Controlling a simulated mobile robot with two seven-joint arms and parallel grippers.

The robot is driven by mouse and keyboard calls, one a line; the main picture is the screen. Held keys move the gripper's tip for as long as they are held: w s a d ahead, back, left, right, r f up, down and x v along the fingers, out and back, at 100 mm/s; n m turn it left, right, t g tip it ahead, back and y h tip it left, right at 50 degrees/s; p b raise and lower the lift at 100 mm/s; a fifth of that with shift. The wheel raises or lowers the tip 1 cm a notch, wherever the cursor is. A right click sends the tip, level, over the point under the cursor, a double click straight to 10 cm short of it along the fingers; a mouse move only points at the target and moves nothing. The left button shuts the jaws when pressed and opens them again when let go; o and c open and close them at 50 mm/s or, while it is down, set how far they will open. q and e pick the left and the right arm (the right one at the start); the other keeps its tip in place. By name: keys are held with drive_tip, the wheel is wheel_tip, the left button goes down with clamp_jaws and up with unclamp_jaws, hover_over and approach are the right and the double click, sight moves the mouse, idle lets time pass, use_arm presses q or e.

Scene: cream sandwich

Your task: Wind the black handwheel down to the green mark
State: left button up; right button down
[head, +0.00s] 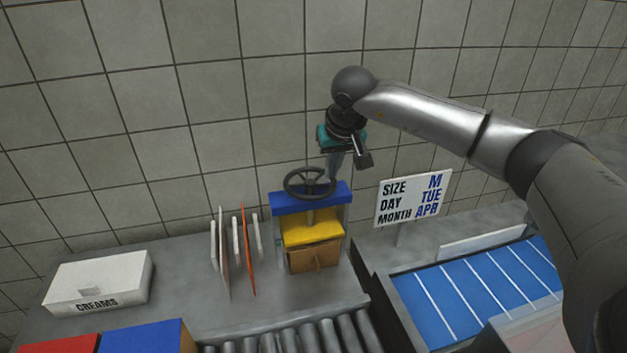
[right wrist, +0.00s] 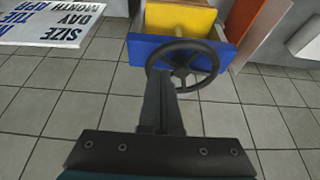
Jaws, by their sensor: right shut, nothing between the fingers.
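The black handwheel (head: 310,183) lies flat on top of a press with a blue top beam (head: 290,205), a yellow plate (head: 312,231) and a brown block (head: 315,256) under the plate. My right gripper (head: 334,176) is shut and empty, pointing down at the wheel's right rim. In the right wrist view the shut fingers (right wrist: 162,88) overlap the near rim of the handwheel (right wrist: 207,68); I cannot tell whether they touch it. I cannot make out a green mark in either view. My left gripper is not in view.
A sign (head: 412,198) reading SIZE M, DAY TUE, MONTH APR stands right of the press. Upright thin panels (head: 249,250) stand close on its left. A white CREAMS box (head: 98,281) is far left. Rollers (head: 300,335) and a blue lined belt (head: 480,285) lie in front.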

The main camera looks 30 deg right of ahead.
sight(313, 194)
drive_tip(key=shift+f, duration=0.2)
drive_tip(key=shift+f+b, duration=0.9)
drive_tip(key=shift+f, duration=0.2)
drive_tip(key=shift+s+a, duration=0.1)
drive_tip(key=shift+a, duration=0.05)
drive_tip(key=shift+s+a+f, duration=0.1)
drive_tip(key=shift+s+a, duration=0.15)
drive_tip(key=shift+a, duration=0.25)
drive_tip(key=shift+s+a+f, duration=0.1)
drive_tip(key=shift+s+a, duration=0.1)
drive_tip(key=shift+a, duration=0.25)
drive_tip(key=shift+a, duration=1.1)
drive_tip(key=shift+a, duration=0.15)
